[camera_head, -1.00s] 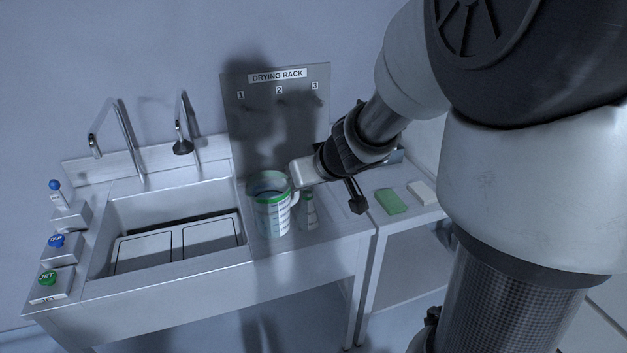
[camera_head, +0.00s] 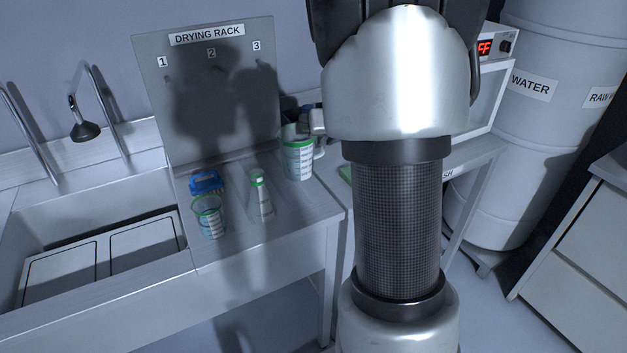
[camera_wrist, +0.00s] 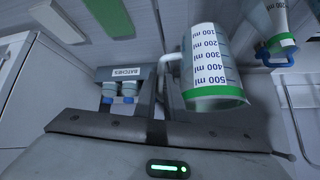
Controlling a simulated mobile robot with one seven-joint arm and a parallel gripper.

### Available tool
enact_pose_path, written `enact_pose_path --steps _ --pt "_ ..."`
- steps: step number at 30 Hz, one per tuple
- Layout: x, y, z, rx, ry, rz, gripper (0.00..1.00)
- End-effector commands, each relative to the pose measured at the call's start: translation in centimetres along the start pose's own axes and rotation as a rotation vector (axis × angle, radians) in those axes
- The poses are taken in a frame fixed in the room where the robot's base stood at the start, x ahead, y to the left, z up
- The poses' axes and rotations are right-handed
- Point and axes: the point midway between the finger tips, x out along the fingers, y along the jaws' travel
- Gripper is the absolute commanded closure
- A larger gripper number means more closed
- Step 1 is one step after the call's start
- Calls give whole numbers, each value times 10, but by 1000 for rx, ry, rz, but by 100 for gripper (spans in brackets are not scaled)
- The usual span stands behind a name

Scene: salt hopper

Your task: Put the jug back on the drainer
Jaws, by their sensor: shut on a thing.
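The jug (camera_head: 300,162) is clear with a green rim and printed measuring marks. In the head view it is upright at the right end of the drainer (camera_head: 285,212); whether its base touches is unclear. In the wrist view the jug (camera_wrist: 212,62) appears upside down, with its handle at the fingers. My gripper (camera_wrist: 162,78) is shut on the jug's handle. In the head view my arm hides most of the gripper.
The drying rack board (camera_head: 200,95) rises behind. The sink (camera_head: 90,215) is at left. A water barrel (camera_head: 545,110) is at right.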

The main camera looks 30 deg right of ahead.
Motion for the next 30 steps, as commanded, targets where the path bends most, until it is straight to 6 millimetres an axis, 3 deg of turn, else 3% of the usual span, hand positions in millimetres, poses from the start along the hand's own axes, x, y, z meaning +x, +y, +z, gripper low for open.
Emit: enact_pose_path --steps 1,4,16,30 --pt "13 2 12 2 1 0 100" --pt "27 3 25 2 1 1 100" --pt "58 5 54 0 1 -1 100" --pt "62 5 57 0 1 -1 100"
